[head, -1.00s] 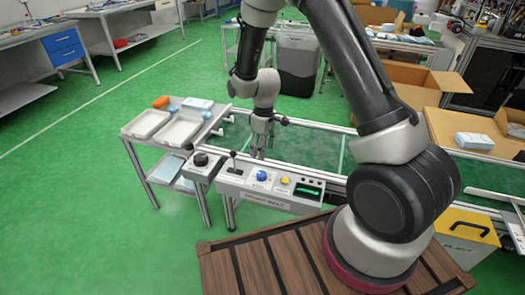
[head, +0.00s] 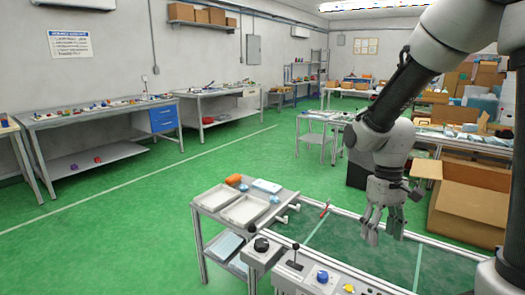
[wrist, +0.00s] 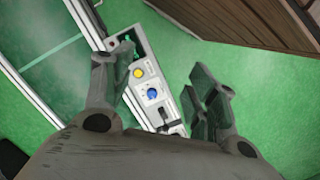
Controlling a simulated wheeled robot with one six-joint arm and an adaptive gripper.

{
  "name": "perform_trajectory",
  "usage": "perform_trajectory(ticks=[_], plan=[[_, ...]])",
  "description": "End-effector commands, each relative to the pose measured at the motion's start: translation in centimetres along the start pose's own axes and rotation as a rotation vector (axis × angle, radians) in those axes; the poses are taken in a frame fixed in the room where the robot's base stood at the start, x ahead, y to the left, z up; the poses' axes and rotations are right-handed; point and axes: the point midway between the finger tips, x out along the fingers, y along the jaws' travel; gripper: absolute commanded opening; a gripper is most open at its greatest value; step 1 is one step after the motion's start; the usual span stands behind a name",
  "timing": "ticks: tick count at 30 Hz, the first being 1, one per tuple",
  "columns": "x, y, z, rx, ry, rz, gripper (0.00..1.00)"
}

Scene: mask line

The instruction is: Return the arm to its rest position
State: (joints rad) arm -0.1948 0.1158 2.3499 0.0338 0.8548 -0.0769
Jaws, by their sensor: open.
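My gripper (head: 384,224) hangs fingers down above the green belt (head: 345,232) in the head view. Its fingers are apart with nothing between them. It also shows in the wrist view (wrist: 165,72), with the fingers spread and the control panel beyond them. The control panel (head: 305,280) is at the bottom of the head view, with a joystick, a blue button (head: 322,276) and a yellow button (head: 349,288). My arm reaches in from the upper right.
A large open cardboard box (head: 470,205) stands right of my gripper. Workbenches line the left wall. Green floor between is clear.

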Motion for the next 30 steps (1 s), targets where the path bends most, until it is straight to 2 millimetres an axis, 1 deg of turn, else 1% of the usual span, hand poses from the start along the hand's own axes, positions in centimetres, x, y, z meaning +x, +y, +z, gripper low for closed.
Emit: perform_trajectory(ticks=[1,3,6,9,13,16,18,21,28,29,30], plan=[[-1.8,0.4,1.7,0.03,0.036,0.002,0.58],[-3.8,0.9,4.0,0.07,0.079,0.006,0.58],[-6.1,1.5,7.3,0.119,0.152,0.011,0.58],[-8.1,2.0,10.2,0.157,0.24,0.019,0.58],[-10.1,2.5,13.1,0.191,0.369,0.034,0.58],[-11.5,2.7,14.4,0.213,0.459,0.044,0.58],[-12.4,2.8,15.0,0.225,0.507,0.05,0.58],[-13.1,3.0,15.5,0.237,0.547,0.055,0.58],[-13.3,3.1,15.7,0.247,0.554,0.057,0.58],[-13.3,3.1,15.7,0.246,0.554,0.057,0.54],[-13.3,3.1,15.7,0.246,0.554,0.057,0.47]])
